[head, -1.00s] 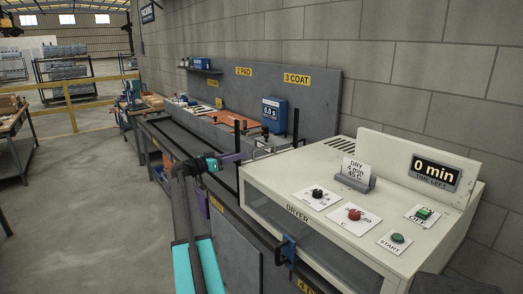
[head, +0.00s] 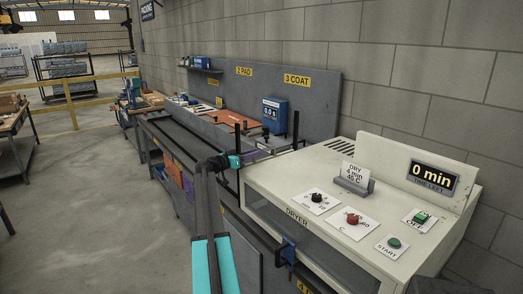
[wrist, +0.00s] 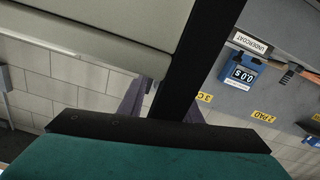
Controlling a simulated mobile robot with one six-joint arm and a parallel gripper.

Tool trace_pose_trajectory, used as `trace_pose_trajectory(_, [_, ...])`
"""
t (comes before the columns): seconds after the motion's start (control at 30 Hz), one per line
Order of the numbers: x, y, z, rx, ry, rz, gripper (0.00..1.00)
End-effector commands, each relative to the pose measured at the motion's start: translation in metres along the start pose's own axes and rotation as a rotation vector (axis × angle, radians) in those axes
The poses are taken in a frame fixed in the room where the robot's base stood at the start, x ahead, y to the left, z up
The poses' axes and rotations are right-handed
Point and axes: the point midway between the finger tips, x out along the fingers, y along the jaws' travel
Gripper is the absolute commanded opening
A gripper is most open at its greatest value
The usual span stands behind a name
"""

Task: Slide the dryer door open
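The dryer (head: 340,215) is a cream box at the right in the head view. Its dark, see-through front panel (head: 268,217) runs below the DRYER label and appears closed. A blue handle (head: 287,252) sits on the dryer's front edge. My gripper (head: 257,155) is at the dryer's far left corner, away from the handle. A black post and the cream dryer side (wrist: 95,30) show close to the fingers.
Black upright posts (head: 239,140) stand by the dryer's far corner, close to my gripper. A blue display box (head: 273,115) and the orange pad (head: 237,122) lie beyond on the bench. Knobs and a green START button (head: 394,243) are on the dryer top.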

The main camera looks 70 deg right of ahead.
Motion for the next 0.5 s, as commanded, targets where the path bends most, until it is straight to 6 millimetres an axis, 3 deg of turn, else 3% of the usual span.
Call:
trace_pose_trajectory(0.23, [0.032,0.0,-0.002,-0.001,0.0,0.002,0.31])
trace_pose_trajectory(0.5, [0.043,0.0,0.0,0.0,0.0,0.0,0.31])
